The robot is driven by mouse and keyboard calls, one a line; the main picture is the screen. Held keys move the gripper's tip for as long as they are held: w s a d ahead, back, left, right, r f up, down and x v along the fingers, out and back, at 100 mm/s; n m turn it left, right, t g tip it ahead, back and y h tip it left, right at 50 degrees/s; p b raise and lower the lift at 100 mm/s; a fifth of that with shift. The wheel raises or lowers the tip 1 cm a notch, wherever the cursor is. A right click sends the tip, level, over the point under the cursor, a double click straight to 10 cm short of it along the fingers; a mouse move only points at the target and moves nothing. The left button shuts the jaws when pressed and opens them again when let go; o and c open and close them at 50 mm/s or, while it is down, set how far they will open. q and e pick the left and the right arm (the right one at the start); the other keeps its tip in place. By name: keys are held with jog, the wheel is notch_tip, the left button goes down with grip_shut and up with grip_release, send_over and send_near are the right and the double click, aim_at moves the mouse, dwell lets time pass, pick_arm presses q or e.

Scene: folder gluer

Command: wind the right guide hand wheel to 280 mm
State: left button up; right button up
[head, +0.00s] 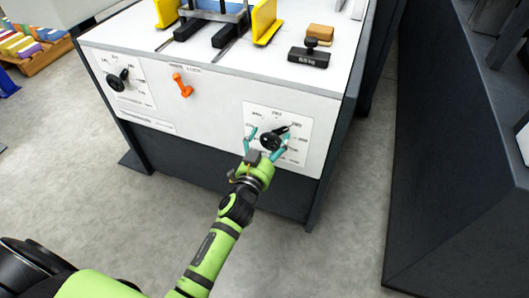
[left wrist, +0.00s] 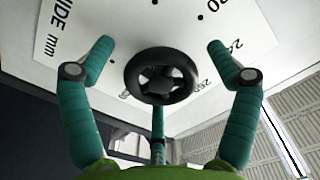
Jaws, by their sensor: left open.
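The right guide hand wheel (head: 270,143) is a small black wheel on a white dial plate (head: 300,121) at the right of the machine's front panel. In the left wrist view the hand wheel (left wrist: 161,76) is round, with spokes and a dark hub, in the middle of the picture. My left gripper (head: 269,136) is open, its teal fingers on either side of the wheel. In the left wrist view its fingers (left wrist: 160,46) stand apart from the rim, with a gap on both sides. The dial numbers are partly cut off, so I cannot read the setting. My right gripper is not in view.
A left hand wheel (head: 118,80) and an orange lock lever (head: 181,85) sit on the same panel. Grey floor is clear in front; a dark cabinet (head: 450,150) stands right.

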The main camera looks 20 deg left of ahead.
pick_arm(q)
jog(key=s, duration=1.1)
jog(key=shift+s+a, duration=0.2)
jog(key=shift+s, duration=0.1)
pick_arm(e)
jog(key=shift+s, duration=0.2)
